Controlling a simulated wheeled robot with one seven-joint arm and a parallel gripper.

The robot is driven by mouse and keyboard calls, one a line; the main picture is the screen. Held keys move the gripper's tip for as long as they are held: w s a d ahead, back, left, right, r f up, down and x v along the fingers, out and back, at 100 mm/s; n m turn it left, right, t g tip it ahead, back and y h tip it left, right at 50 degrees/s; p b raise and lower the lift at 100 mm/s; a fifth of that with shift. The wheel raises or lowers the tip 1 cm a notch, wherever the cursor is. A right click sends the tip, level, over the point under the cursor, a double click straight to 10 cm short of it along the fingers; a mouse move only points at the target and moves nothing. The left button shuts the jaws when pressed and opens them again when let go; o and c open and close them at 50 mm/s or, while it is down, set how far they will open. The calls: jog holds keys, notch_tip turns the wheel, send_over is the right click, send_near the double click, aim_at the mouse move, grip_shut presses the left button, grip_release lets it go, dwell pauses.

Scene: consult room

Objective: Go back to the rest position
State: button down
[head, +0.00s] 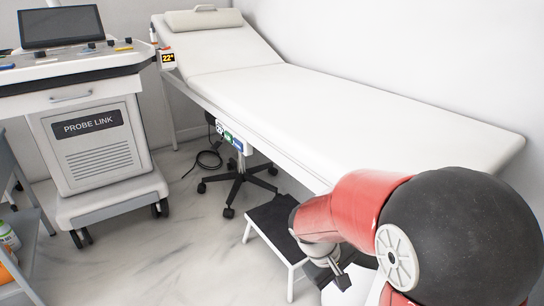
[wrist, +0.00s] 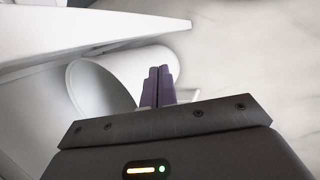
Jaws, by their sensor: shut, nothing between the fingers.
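My gripper (head: 342,281) is at the lower right of the head view, at the end of my red and black arm. It points down near the front of the exam table. In the wrist view my gripper (wrist: 160,72) shows its two dark fingers side by side, shut with nothing between them. A pale, rounded white surface (wrist: 110,85) lies behind the fingers in the wrist view; I cannot tell what it belongs to.
A white exam table (head: 330,110) runs along the wall. A step stool (head: 272,222) and a wheeled stool base (head: 238,180) stand below it. A cart marked PROBE LINK (head: 95,145) is at left, beside a shelf unit (head: 25,225). Marbled floor (head: 150,260) is clear between.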

jog(key=s+r+m+t+y+p, duration=0.2)
jog(key=s+r, duration=0.4)
jog(key=r, duration=0.5)
jog(key=s+r+m+t+y+p, duration=0.3)
jog(key=s+r+p, duration=0.3)
jog(key=r, duration=0.5)
jog(key=shift+s+a+r+m+t, duration=0.2)
jog(key=shift+s+r+m+t, duration=0.2)
jog(key=shift+m, duration=0.1)
